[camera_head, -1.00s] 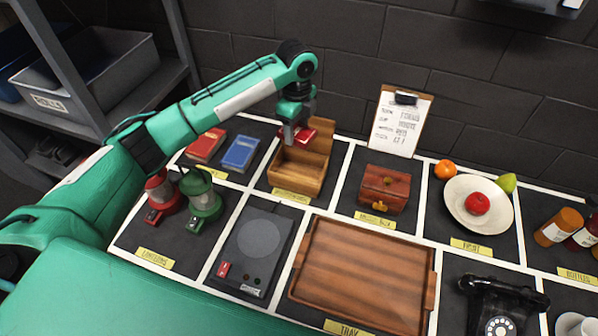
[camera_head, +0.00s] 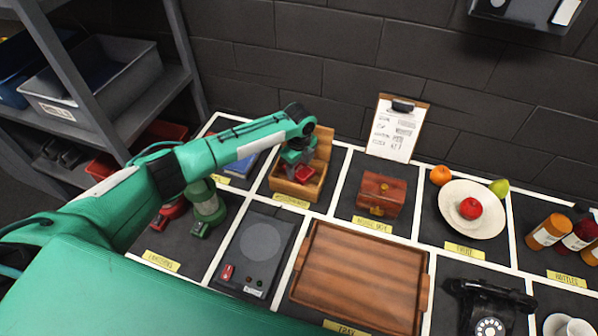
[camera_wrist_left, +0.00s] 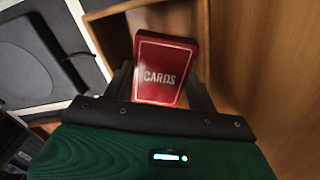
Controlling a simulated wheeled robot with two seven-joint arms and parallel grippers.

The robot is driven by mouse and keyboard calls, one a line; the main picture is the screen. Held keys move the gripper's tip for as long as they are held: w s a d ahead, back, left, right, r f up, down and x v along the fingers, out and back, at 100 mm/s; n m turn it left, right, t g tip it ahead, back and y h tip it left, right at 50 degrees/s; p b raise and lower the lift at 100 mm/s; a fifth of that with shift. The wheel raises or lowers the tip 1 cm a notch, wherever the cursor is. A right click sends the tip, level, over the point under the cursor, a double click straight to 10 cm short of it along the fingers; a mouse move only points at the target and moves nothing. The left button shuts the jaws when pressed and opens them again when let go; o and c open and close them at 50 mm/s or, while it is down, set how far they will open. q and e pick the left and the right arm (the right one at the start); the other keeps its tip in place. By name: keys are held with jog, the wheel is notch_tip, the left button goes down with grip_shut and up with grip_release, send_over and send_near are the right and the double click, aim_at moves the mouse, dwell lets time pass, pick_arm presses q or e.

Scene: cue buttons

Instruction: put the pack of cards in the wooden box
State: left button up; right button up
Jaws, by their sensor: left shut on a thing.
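The wooden box (camera_head: 291,193) stands open at the back of the table, its lid raised against the wall side. My left gripper (camera_head: 298,169) reaches down into it and is shut on the red pack of cards (camera_head: 305,174). In the left wrist view the pack (camera_wrist_left: 163,72), lettered "CARDS", sits between the fingers, with the box's wooden walls (camera_wrist_left: 250,70) around it. The pack is low within the box opening; whether it touches the floor of the box I cannot tell. My right gripper is not in view.
A smaller reddish wooden box (camera_head: 382,193), closed, stands to the right. A clipboard (camera_head: 397,128) leans on the wall behind. The arm passes over two lanterns (camera_head: 207,208) and partly hides a blue item (camera_head: 241,166). A wooden tray (camera_head: 360,275) is empty in front.

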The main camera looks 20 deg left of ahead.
aim_at(299, 169)
pick_arm(q)
notch_tip(299, 169, down, 4)
jog(key=shift+r+p, duration=0.15)
jog(key=shift+p, duration=0.2)
jog(key=shift+f, duration=0.3)
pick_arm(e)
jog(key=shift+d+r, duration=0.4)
pick_arm(q)
jog(key=shift+f, duration=0.2)
jog(key=o, duration=0.7)
jog(key=shift+o, duration=0.2)
jog(key=shift+r, duration=0.1)
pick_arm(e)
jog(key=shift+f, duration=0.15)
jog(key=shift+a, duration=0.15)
